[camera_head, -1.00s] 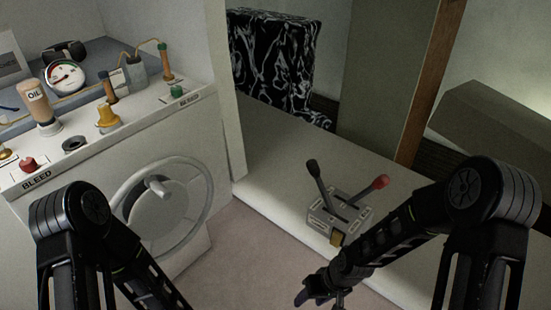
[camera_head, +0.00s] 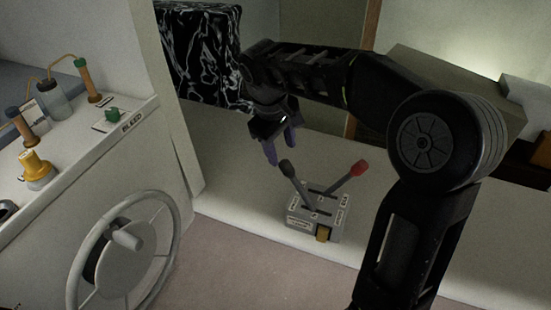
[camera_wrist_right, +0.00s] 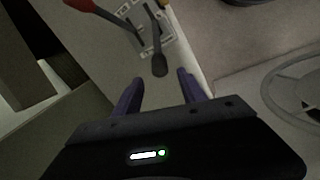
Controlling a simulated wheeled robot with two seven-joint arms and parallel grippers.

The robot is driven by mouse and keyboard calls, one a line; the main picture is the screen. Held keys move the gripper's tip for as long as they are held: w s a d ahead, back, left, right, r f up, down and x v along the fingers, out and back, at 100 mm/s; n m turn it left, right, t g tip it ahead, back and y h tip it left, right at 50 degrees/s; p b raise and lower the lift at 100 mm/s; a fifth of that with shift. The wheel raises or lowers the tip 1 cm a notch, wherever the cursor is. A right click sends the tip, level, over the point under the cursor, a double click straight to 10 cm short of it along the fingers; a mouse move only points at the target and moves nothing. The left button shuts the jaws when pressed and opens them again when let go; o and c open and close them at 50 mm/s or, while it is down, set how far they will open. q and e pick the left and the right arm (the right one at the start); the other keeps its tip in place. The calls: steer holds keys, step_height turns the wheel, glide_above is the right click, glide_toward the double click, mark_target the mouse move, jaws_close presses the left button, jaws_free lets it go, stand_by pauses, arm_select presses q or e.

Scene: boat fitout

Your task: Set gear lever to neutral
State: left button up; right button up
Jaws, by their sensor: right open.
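The control box (camera_head: 317,213) is a grey block on the white ledge, with two levers. One lever has a black knob (camera_head: 287,167) and leans left in the head view. The other has a red knob (camera_head: 359,168) and leans right. I cannot tell by a label which is the gear lever. My right gripper (camera_head: 280,152) is open and empty, just above and behind the black knob. In the right wrist view, the black knob (camera_wrist_right: 160,66) lies just ahead of the open purple fingertips (camera_wrist_right: 160,78), apparently apart from them. My left gripper is out of view.
A white console with a steering wheel (camera_head: 125,255) and a yellow fitting (camera_head: 36,169) stands at left. A black-and-white patterned block (camera_head: 203,60) is behind my right arm. The ledge (camera_head: 240,195) is clear around the box.

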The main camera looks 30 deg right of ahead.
mark_target(285, 163)
steer(key=shift+s+r, duration=0.1)
steer(key=shift+s, duration=0.05)
steer(key=shift+p+x, duration=0.35)
steer(key=shift+x, duration=3.6)
steer(key=shift+d, duration=0.1)
jaws_close()
